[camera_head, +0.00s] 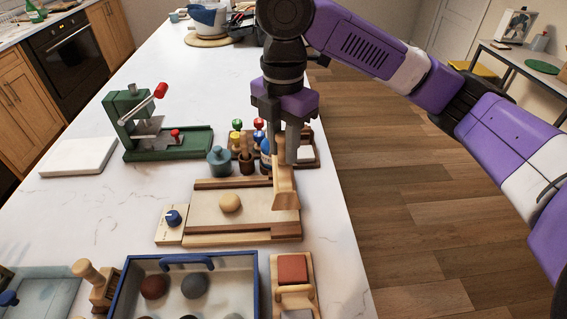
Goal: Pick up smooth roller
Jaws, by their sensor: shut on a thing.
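My gripper (283,160) points down over the right side of the slab board (205,238). A round tan clay ball (230,203) sits on the board.
A tool rack with colored knobs (237,138) and a teal jar (220,161) stand just behind. A green press (160,135) is at left. A blue-rimmed tray (225,285) and a red block holder (292,270) are in front. The counter's right edge is close.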

